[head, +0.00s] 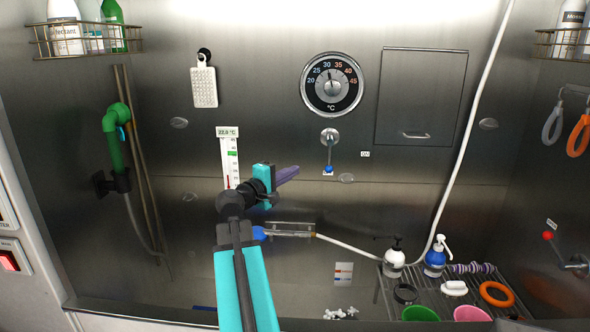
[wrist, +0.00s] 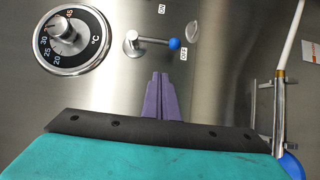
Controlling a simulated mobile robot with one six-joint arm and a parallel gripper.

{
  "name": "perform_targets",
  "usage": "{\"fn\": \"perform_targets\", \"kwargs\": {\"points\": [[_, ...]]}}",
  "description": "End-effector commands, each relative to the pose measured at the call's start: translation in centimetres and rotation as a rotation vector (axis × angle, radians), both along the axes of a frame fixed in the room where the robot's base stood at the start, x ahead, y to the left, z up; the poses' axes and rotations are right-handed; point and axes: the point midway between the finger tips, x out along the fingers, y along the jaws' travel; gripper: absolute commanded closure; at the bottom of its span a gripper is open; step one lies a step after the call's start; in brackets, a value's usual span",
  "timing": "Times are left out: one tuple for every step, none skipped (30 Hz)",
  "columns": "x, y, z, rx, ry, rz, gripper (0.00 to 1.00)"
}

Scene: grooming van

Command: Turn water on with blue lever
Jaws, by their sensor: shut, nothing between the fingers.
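The blue lever (head: 329,158) hangs straight down from a round chrome valve on the back wall, its blue knob at an OFF label (head: 328,174). An ON label (head: 365,154) is to the right of the lever. In the wrist view the lever (wrist: 155,41) lies sideways, its knob beside OFF. My gripper (head: 296,169), with purple fingers, is left of the lever knob and close to its height in the head view. In the wrist view the gripper (wrist: 158,76) is shut and empty, with its tips apart from the lever. I cannot tell the depth gap.
A dial (head: 332,84) is above the valve, and a closed panel (head: 420,97) is to the right. A chrome bar (head: 290,230) with a white hose sits below. A red-knobbed lever (head: 548,236) is on the right wall. A rack (head: 444,290) holds bottles, a brush and cups.

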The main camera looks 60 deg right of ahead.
Motion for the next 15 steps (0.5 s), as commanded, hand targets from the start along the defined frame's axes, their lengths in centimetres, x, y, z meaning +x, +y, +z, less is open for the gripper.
{"fn": "perform_targets", "kwargs": {"points": [[-0.1,-0.7,0.2,0.001,0.001,-0.001,1.00],[-0.1,-1.1,0.2,0.001,0.001,-0.001,1.00],[-0.3,-1.7,0.2,0.001,0.002,-0.001,1.00],[-0.4,-2.1,0.2,0.001,0.002,-0.002,1.00],[-0.5,-2.5,0.2,0.001,0.002,-0.002,1.00],[-0.6,-3.0,0.2,0.001,0.002,-0.001,1.00],[-0.7,-3.5,0.2,0.001,0.001,-0.001,1.00],[-0.8,-3.9,0.2,0.001,0.001,-0.001,1.00],[-0.9,-4.4,0.3,0.001,0.001,-0.002,1.00],[-1.0,-4.8,0.3,0.001,0.001,-0.002,1.00],[-1.0,-5.2,0.2,0.001,0.001,-0.001,1.00],[-1.1,-5.7,0.2,0.001,0.002,0.000,1.00],[-1.2,-6.1,0.2,0.001,0.002,0.000,1.00],[-1.3,-6.5,0.2,0.001,0.002,-0.001,1.00],[-1.5,-7.0,0.2,0.001,0.001,-0.001,1.00]]}}
